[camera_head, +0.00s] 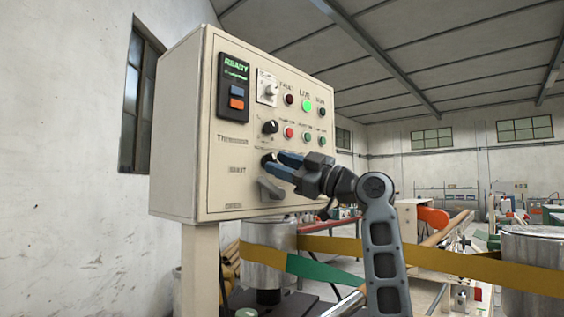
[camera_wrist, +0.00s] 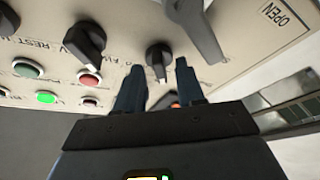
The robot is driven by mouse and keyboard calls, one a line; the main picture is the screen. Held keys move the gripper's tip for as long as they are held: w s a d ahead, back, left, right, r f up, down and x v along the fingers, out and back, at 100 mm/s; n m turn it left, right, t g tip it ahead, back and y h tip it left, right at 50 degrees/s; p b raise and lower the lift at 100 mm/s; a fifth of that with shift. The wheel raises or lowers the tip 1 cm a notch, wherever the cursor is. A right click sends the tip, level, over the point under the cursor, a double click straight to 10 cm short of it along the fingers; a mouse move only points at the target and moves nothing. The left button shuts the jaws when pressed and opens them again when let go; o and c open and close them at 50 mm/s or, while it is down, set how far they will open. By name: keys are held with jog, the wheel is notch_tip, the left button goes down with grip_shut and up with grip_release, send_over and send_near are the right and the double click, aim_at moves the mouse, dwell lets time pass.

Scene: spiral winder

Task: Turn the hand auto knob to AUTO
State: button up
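The cream control box (camera_head: 225,150) stands upright on a post, with knobs, buttons and lamps on its front. In the wrist view, a black knob (camera_wrist: 158,56) with a light pointer line sits between my fingers, close to a partly covered label that seems to read "…D AU…". I take it for the hand auto knob. My gripper (camera_head: 271,162) is at the lower part of the panel, its blue fingers pointing at the face. In the wrist view my gripper (camera_wrist: 160,66) is open, with a visible gap on each side of the knob. The head view partly hides this knob behind the fingers.
A large grey handle (camera_wrist: 196,30) is close beside my fingers; the head view shows it below them (camera_head: 271,189). Another black knob (camera_wrist: 85,42) and several coloured buttons are nearby. A metal drum with a yellow band (camera_head: 330,246) stands below the box.

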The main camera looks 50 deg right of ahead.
jog(key=shift+w, duration=0.1)
jog(key=shift+c, duration=0.4)
grip_shut()
jog(key=shift+a+m, duration=0.1)
jog(key=shift+m, duration=0.2)
jog(key=m+h+p, duration=0.2)
jog(key=m, duration=0.3)
jog(key=m+h+p, duration=0.2)
jog(key=m+h, duration=0.1)
jog(key=m, duration=0.2)
jog(key=m+t+h+p, duration=0.1)
jog(key=m+h+p, duration=0.1)
jog(key=m, duration=0.3)
jog(key=shift+a+r+h, duration=0.2)
jog(key=shift+a+h, duration=0.2)
jog(key=shift+h, duration=0.1)
jog(key=m+h+p, duration=0.1)
jog(key=m, duration=0.1)
jog(key=m+p, duration=0.2)
jog(key=shift+f+g+h, duration=0.1)
jog(key=shift+g+h, duration=0.2)
jog(key=shift+h, duration=0.1)
jog(key=shift+f+m+p, duration=0.1)
jog(key=shift+m+p, duration=0.2)
jog(key=shift+m, duration=0.2)
jog(key=shift+o, duration=0.4)
grip_release()
